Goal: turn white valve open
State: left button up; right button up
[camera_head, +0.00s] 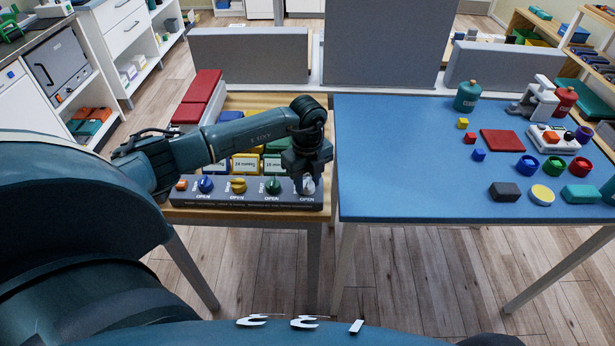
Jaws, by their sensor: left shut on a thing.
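The white valve (308,187) is the rightmost knob on a dark valve panel (250,202) at the front of the wooden table. The word OPEN is printed below it. My left gripper (308,178) points down over the white valve and is shut on it; the fingers hide much of the knob, so its angle is hard to tell. To its left on the panel are a green valve (273,185), a yellow valve (238,185), a blue valve (205,184) and an orange knob (181,184). My right gripper is not in view.
Colored labelled blocks (245,164) stand behind the panel, under my left forearm. Red boxes (198,97) lie farther back. A blue table (400,165) adjoins on the right, its left part clear, with cups, blocks and bottles on its right part. Grey partitions (250,55) stand behind.

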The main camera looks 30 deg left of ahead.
aim_at(307, 181)
pick_arm(q)
jog(key=shift+w+n+p, duration=0.1)
jog(key=shift+n+p, duration=0.2)
jog(key=shift+n, duration=0.6)
jog(key=o, duration=1)
jog(key=shift+c, duration=0.2)
notch_tip(307, 181, up, 13)
jog(key=b, duration=0.1)
jog(key=shift+r, duration=0.1)
